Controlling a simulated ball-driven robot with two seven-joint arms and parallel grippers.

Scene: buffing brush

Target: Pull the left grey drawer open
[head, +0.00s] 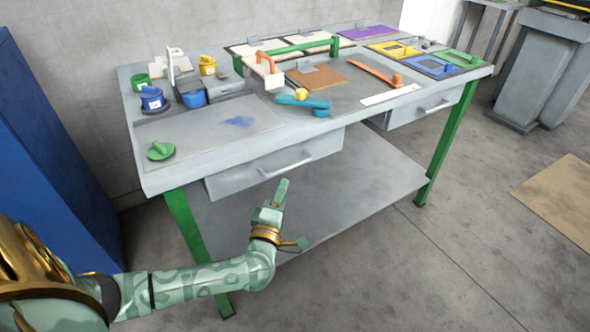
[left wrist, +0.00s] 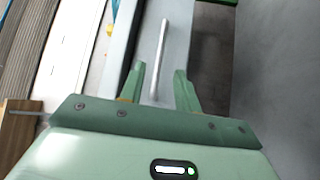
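The left grey drawer (head: 232,181) is under the front edge of the workbench and looks shut. Its pale bar handle (head: 286,169) runs across the front. In the left wrist view the handle (left wrist: 161,60) runs lengthwise, its near end showing in the gap between my fingers. My left gripper (head: 284,184) is just in front of and below the handle. In the left wrist view the left gripper (left wrist: 160,72) is open, with a finger to each side of the handle's line; I cannot tell whether they touch it. My right gripper is not in view.
The grey workbench (head: 215,133) has green legs and a lower shelf (head: 345,190). A second drawer (head: 425,108) is on the right. Brushes, pots and coloured boards crowd the top. A blue cabinet (head: 50,190) stands at the left. The floor before the bench is clear.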

